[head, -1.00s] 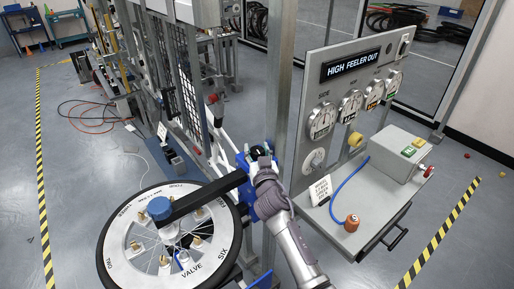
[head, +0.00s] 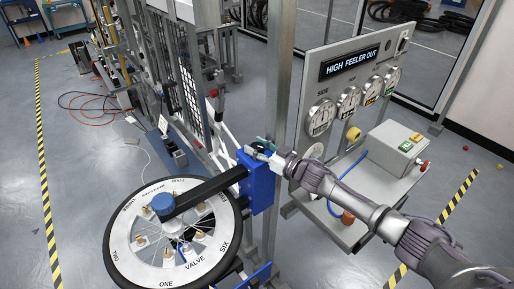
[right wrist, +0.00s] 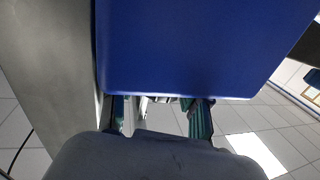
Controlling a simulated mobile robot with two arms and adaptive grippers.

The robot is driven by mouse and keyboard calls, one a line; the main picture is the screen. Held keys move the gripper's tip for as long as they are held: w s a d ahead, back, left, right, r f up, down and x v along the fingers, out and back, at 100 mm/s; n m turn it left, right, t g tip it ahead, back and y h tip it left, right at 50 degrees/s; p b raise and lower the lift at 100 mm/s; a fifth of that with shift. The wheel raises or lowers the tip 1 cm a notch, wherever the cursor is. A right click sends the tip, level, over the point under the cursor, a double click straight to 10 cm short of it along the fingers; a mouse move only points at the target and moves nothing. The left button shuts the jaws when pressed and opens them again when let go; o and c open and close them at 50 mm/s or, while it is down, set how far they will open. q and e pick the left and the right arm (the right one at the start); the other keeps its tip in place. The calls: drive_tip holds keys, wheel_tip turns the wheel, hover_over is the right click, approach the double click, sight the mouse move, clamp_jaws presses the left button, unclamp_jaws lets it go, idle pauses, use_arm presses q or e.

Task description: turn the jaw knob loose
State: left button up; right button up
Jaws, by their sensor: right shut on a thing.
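My right gripper (head: 264,149) is at the top of the blue housing (head: 258,183), at the post end of the black arm (head: 208,190). The blue housing also fills the upper right wrist view (right wrist: 200,45). There the fingers (right wrist: 160,112) stand apart on something mostly hidden under the housing's edge; I take it to be the jaw knob, but its shape cannot be made out. My left gripper is not in view.
A grey gauge panel (head: 332,88) reading "HIGH FEELER OUT" stands right of a metal post (head: 281,70). My right arm crosses in front of its shelf, which bears a button box (head: 392,147). An orange knob (head: 347,217) is partly covered. Open floor lies left of the wheel.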

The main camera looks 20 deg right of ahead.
drive_tip(key=shift+n+y, duration=0.3)
drive_tip(key=shift+y, duration=0.1)
drive_tip(key=o, duration=0.9)
drive_tip(key=shift+a+h, duration=0.1)
drive_tip(key=shift+h, duration=0.2)
